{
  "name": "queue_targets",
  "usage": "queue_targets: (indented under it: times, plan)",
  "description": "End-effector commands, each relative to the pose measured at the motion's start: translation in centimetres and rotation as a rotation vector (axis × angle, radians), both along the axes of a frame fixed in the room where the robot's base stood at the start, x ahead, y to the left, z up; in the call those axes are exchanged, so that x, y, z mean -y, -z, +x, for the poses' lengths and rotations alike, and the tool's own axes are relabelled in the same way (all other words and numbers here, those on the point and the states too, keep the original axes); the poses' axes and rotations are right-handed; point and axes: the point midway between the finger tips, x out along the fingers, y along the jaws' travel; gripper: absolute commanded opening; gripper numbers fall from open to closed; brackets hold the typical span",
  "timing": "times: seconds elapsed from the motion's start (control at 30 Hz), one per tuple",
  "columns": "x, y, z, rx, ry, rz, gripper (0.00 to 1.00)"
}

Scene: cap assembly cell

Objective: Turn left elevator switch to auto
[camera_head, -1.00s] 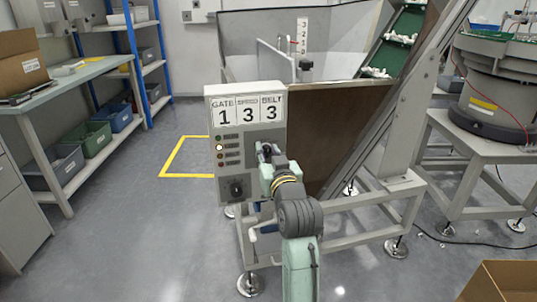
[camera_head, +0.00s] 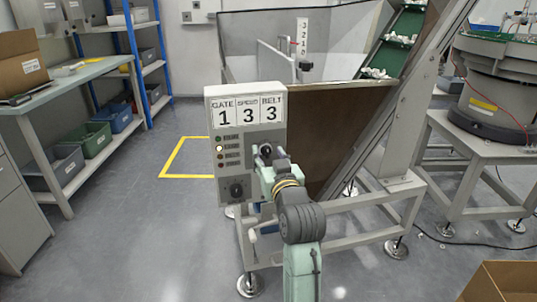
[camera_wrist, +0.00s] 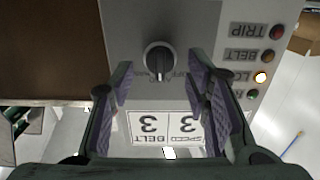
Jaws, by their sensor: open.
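A grey control panel (camera_head: 226,170) with GATE 1, SPEED 3 and BELT 3 cards stands at centre in the head view. My gripper (camera_head: 264,151) is in front of its right half. In the wrist view, which sees the panel upside down, a black rotary switch (camera_wrist: 159,60) with a pale pointer line sits between the open fingers of my gripper (camera_wrist: 160,76). The fingers are on either side of it in the picture, with visible gaps. Its small labels are too blurred to read. A second black rotary switch (camera_head: 236,189) sits at the panel's lower left.
A column of lamps (camera_head: 219,149) lies left of my gripper on the panel, one lit. A brown-sided hopper (camera_head: 335,115) and its metal frame stand close on the right. The floor (camera_head: 140,235) to the left is clear, up to a shelf bench (camera_head: 88,85).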

Motion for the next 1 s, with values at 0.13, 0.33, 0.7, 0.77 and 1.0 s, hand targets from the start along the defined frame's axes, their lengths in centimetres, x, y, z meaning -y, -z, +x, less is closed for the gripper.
queue_targets:
  times: [0.13, 0.33, 0.7, 0.77, 1.0]
  plan:
    - [0.7, 0.0, -2.6, 0.003, 0.003, 0.002, 0.43]
    - [1.4, 0.0, -5.3, 0.0, 0.003, 0.001, 0.43]
    - [1.6, 0.0, -6.2, 0.001, 0.001, -0.001, 0.43]
    - [1.6, 0.0, -6.2, 0.001, 0.001, -0.001, 0.43]
    - [-5.3, -4.5, -6.7, 0.139, -0.104, 0.012, 0.43]
